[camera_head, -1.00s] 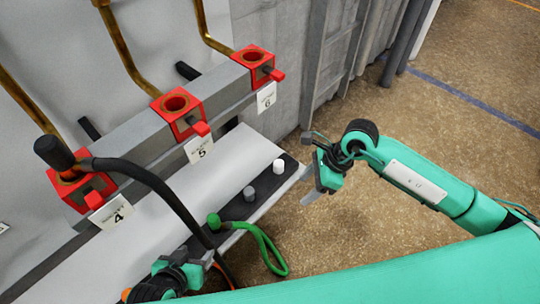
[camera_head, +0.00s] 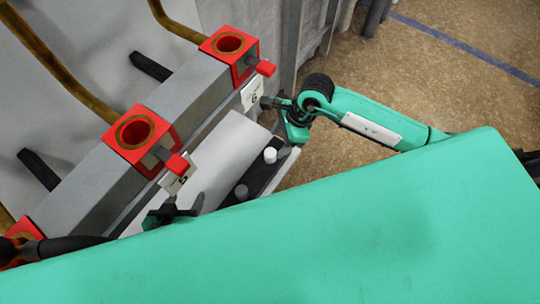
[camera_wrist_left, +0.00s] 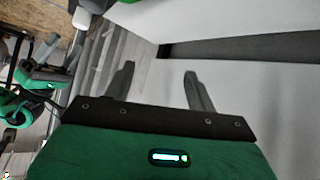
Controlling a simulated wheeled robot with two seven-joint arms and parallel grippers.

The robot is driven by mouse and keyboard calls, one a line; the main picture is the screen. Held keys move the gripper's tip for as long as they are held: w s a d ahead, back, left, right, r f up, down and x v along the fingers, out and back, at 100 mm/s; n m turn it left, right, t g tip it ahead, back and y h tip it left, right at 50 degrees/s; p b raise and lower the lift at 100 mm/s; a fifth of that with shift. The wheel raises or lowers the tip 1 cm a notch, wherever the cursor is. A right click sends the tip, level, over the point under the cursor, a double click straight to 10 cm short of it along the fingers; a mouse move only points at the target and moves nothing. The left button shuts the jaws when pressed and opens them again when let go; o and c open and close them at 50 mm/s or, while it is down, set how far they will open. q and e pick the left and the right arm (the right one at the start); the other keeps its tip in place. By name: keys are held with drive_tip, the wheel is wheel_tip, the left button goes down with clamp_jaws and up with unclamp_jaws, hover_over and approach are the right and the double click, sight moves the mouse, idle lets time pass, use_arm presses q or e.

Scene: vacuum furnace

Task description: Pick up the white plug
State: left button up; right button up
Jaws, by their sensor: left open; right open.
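The white plug (camera_head: 270,155) stands upright on a dark strip (camera_head: 262,177) along the edge of the white shelf. A grey plug (camera_head: 241,192) stands beside it on the same strip. My left gripper (camera_head: 172,212) is open and empty over the shelf, left of both plugs and apart from them; its lower part is hidden behind my green body. In the left wrist view its two fingers (camera_wrist_left: 160,85) are spread with nothing between them. A small white round shape shows at that view's upper left; I cannot tell which plug it is. My right gripper (camera_head: 284,116) is open just beyond the white plug.
Red sockets stand on a grey rail: one (camera_head: 229,43) by label 6, another (camera_head: 137,131) by label 5. Brown pipes rise behind. Open floor (camera_head: 440,60) lies to the right.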

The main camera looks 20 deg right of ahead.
sight(272, 151)
drive_tip(key=shift+b+x, duration=0.45)
drive_tip(key=shift+x, duration=2.6)
use_arm(q)
drive_tip(key=shift+w+d+r+t+h, duration=0.15)
drive_tip(key=shift+d+t+h, duration=0.35)
drive_tip(key=shift+d+t, duration=0.35)
use_arm(e)
drive_tip(key=shift+s+d, duration=0.1)
drive_tip(key=shift+d, duration=0.05)
drive_tip(key=c, duration=1.1)
